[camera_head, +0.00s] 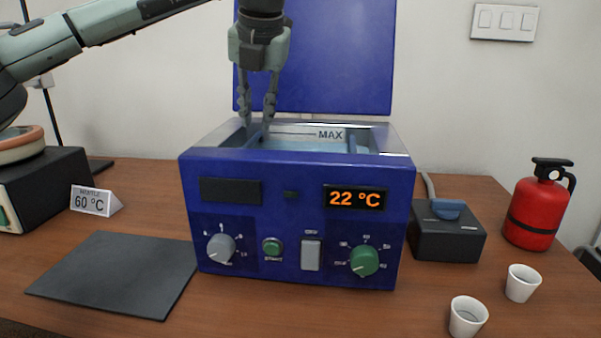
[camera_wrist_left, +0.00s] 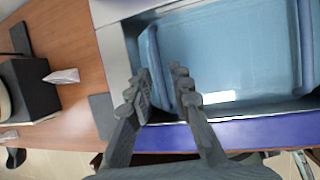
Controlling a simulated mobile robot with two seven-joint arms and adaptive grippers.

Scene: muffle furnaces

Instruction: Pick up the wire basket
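The blue water bath (camera_head: 294,215) stands on the table with its lid up and clear liquid inside. No wire mesh can be made out. A bluish upright bar (camera_wrist_left: 152,55) runs along the left inside of the bath in the left wrist view, and a similar bar (camera_wrist_left: 304,50) runs along the right; I cannot tell whether they belong to the wire basket. My left gripper (camera_head: 257,112) points down over the bath's left end, fingers apart. In the left wrist view its fingertips (camera_wrist_left: 160,78) are on either side of the left bar, with no clear grip on it.
The raised lid (camera_head: 335,50) stands behind the bath. A dark mat (camera_head: 115,275) lies front left, with a 60 °C sign (camera_head: 93,201) behind it. A black box (camera_head: 445,238), a red extinguisher (camera_head: 533,210) and two white cups (camera_head: 467,316) stand right.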

